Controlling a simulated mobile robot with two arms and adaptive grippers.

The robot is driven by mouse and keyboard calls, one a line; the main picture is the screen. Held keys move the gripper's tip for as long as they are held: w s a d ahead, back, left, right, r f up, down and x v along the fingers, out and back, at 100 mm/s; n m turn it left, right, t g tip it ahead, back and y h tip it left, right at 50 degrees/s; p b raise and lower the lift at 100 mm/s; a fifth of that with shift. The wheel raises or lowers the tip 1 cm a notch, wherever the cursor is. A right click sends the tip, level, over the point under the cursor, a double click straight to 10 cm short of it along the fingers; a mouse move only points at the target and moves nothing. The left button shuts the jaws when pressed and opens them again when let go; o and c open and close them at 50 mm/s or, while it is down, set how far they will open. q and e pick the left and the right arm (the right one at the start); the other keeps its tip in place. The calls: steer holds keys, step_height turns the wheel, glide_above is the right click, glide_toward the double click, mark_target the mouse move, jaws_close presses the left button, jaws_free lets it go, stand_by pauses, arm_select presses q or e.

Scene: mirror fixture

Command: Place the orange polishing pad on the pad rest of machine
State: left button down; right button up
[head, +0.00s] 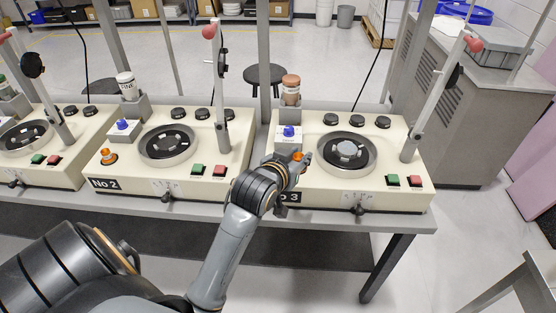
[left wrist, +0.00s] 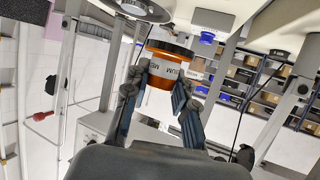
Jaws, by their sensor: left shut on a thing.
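My left gripper (head: 299,163) is over the front left corner of machine No 3 (head: 325,187). It is shut on the orange polishing pad (head: 298,156), a small piece mostly hidden by the fingers in the head view. In the left wrist view the pad (left wrist: 161,76) is orange with a dark rim and a white label, between the two fingers of the gripper (left wrist: 158,92). The pad rest of this machine cannot be made out behind my gripper. I cannot tell whether the pad touches the machine. My right gripper is not in view.
A blue-topped piece (head: 289,132) and an orange-brown bottle (head: 291,84) stand just behind my gripper. The round bowl (head: 347,150) and lever arm (head: 430,100) are to the right. Machine No 2 (head: 130,185) has an orange piece (head: 108,157) at its front left.

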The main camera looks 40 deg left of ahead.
arm_select(q)
steer(key=w+a+f, duration=0.3)
steer(key=w+a+f+p, duration=0.1)
steer(key=w+a+f, duration=0.2)
steer(key=a, duration=0.1)
steer(key=shift+w+f, duration=0.1)
steer(key=shift+w, duration=0.05)
steer(key=shift+w+a+f+p, duration=0.2)
steer(key=shift+w+a+f, duration=0.1)
steer(key=shift+f, duration=0.2)
steer(key=shift+w+a+f+p, duration=0.2)
steer(key=shift+w+f, duration=0.1)
steer(key=shift+f, duration=0.2)
steer(key=f, duration=0.1)
steer(key=f+p, duration=0.1)
steer(key=f, duration=0.1)
steer(key=shift+w+a, duration=0.1)
steer(key=shift+a, duration=0.1)
steer(key=shift+f, duration=0.25)
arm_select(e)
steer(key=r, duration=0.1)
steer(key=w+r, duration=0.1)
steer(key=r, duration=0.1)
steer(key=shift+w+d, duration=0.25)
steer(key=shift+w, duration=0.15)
arm_select(q)
steer(key=shift+f, duration=0.2)
steer(key=c, duration=1.1)
jaws_free()
